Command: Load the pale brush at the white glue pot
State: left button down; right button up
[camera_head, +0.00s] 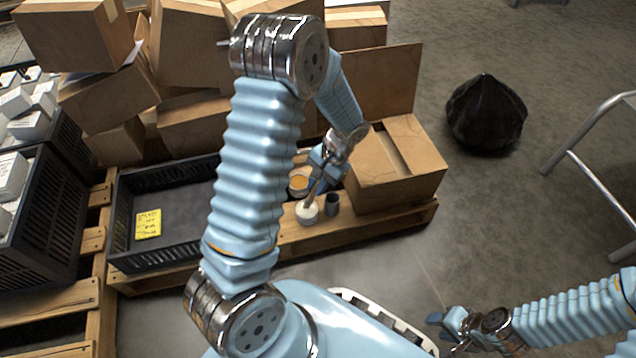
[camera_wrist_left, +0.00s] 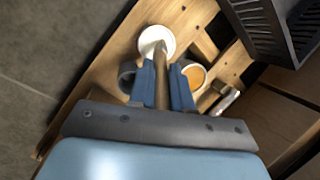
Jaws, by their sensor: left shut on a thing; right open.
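My left gripper (camera_head: 325,178) is shut on the pale brush (camera_head: 311,196), which points down toward the white glue pot (camera_head: 307,213) on the pallet. In the left wrist view the brush (camera_wrist_left: 162,78) runs between the fingers of my left gripper (camera_wrist_left: 168,85), and its tip overlaps the mouth of the white glue pot (camera_wrist_left: 152,34). I cannot tell how deep the tip reaches. A pot with orange contents (camera_head: 298,184) stands behind the white one. A dark grey cup (camera_head: 332,205) stands to its right. My right gripper (camera_head: 447,322) is open and empty, low at the right.
An open cardboard box (camera_head: 395,180) stands on the pallet (camera_head: 370,226) right of the pots. A black crate (camera_head: 185,200) with a yellow note (camera_head: 148,224) lies left. Stacked cartons (camera_head: 190,45) fill the back. A black bag (camera_head: 485,112) and metal frame (camera_head: 575,140) stand on the floor at right.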

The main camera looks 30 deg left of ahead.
pick_arm(q)
jog(key=shift+f, duration=0.45)
dwell(1.1)
jog(key=shift+r, duration=0.15)
notch_tip(320, 180, up, 7)
jog(key=p, duration=0.5)
dwell(0.3)
